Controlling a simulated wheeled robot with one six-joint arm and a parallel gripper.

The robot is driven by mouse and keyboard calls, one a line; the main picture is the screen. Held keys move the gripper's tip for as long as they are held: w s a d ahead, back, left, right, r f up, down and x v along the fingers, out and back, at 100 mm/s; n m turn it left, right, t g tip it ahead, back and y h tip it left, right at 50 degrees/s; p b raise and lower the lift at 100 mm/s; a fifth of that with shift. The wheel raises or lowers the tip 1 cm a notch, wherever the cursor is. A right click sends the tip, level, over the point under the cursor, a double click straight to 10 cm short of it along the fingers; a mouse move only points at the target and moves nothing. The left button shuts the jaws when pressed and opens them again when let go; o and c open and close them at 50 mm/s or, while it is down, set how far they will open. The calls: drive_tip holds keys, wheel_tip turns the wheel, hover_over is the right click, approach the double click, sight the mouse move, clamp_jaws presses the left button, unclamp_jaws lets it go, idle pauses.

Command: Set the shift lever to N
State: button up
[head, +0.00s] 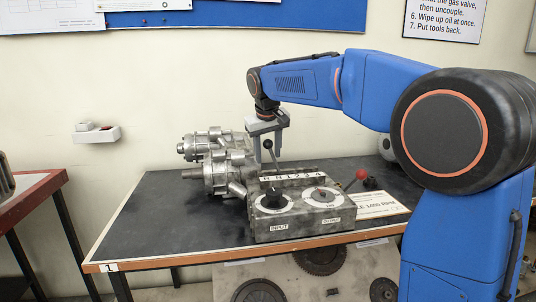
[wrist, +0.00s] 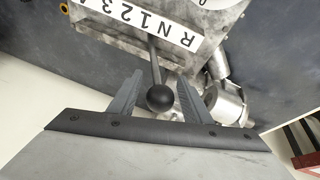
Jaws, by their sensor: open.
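The shift lever (head: 272,157) is a thin metal stem with a round black knob, rising from the grey gearbox (head: 300,228). Its knob (wrist: 159,97) shows in the wrist view between my two fingers, with a gap on each side. My gripper (head: 265,148) is open, pointing down over the lever. A white strip (head: 292,176) on the gearbox is marked R, N, 1, 2, 3, 4; it also shows upside down in the wrist view (wrist: 170,28). The stem's visible upper end there is near the N, but the lever's exact slot cannot be told.
The dark bench top (head: 160,225) is clear at left.

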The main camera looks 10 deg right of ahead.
drive_tip(key=v, duration=1.7)
drive_tip(key=s+d+f+m, duration=0.1)
drive_tip(key=s+d+f, duration=0.3)
drive_tip(key=s+f, duration=0.7)
drive_tip(key=s+d+f, duration=0.5)
drive_tip(key=s+f, duration=0.7)
drive_tip(key=s, duration=0.2)
drive_tip(key=s+d+f+m+y, duration=0.1)
drive_tip(key=s+d+f, duration=0.4)
drive_tip(key=s+f, duration=0.6)
drive_tip(key=shift+s+f+m+t, duration=0.3)
drive_tip(key=shift+s, duration=0.35)
